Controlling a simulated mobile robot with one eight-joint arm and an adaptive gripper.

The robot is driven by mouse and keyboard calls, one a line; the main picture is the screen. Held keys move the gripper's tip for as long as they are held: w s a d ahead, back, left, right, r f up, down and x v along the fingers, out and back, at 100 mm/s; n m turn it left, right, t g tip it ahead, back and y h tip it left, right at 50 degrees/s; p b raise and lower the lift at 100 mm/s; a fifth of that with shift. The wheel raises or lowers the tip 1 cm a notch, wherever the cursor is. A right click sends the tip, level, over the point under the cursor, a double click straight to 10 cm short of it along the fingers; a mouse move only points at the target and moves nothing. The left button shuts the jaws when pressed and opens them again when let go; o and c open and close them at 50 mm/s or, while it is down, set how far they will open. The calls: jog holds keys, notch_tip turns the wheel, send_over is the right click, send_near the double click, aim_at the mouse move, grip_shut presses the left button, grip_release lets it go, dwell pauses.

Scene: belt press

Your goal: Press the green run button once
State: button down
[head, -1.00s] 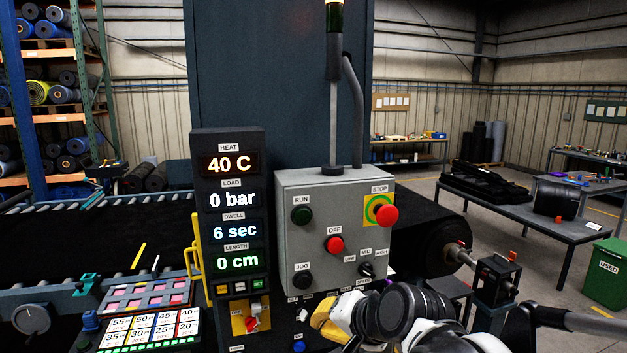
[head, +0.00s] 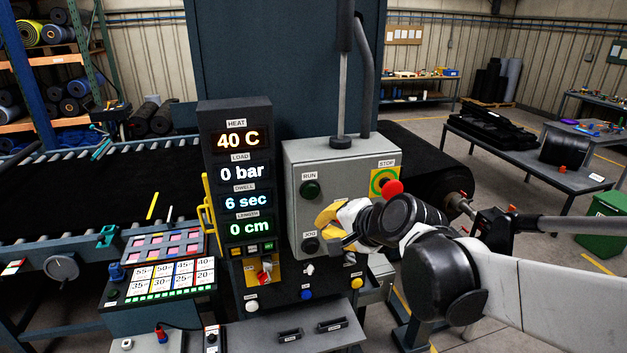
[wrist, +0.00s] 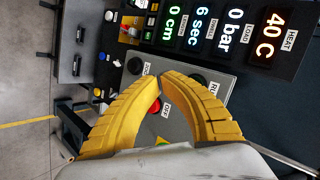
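The green run button (head: 310,190) is a dark green round button under the RUN label, at the upper left of the grey control box (head: 338,150). My gripper (head: 326,226), with yellow fingers, is in front of the box, below and right of the run button and apart from it in the picture. In the wrist view the two curved fingers (wrist: 161,76) meet at their tips, with nothing held. There the run button (wrist: 197,80) is partly hidden behind the right finger. The red OFF button (wrist: 154,107) shows between the fingers; in the head view my gripper hides it.
The red STOP button (head: 391,187) sticks out at the right of the box, close above my wrist. The black JOG button (head: 311,245) is lower left. A display column (head: 237,185) stands left of the box, with a small switch panel (head: 264,273) below.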

aim_at(311, 191)
jog(key=shift+w+a+b, duration=0.25)
jog(key=shift+w+a, duration=0.15)
jog(key=shift+w, duration=1)
jog(key=shift+w+a+b, duration=0.25)
jog(key=shift+w+a, duration=0.15)
jog(key=shift+w, duration=1.05)
jog(key=shift+w+a+b, duration=0.25)
jog(key=shift+w+a, duration=0.15)
jog(key=shift+w, duration=1)
jog(key=shift+w, duration=0.15)
jog(key=shift+w+a, duration=0.15)
jog(key=shift+w, duration=0.15)
jog(key=shift+w+a+b, duration=0.15)
jog(key=shift+w+b, duration=0.2)
jog(key=shift+w, duration=0.1)
jog(key=shift+s, duration=0.15)
jog(key=shift+s+d, duration=0.3)
jog(key=shift+s, duration=0.45)
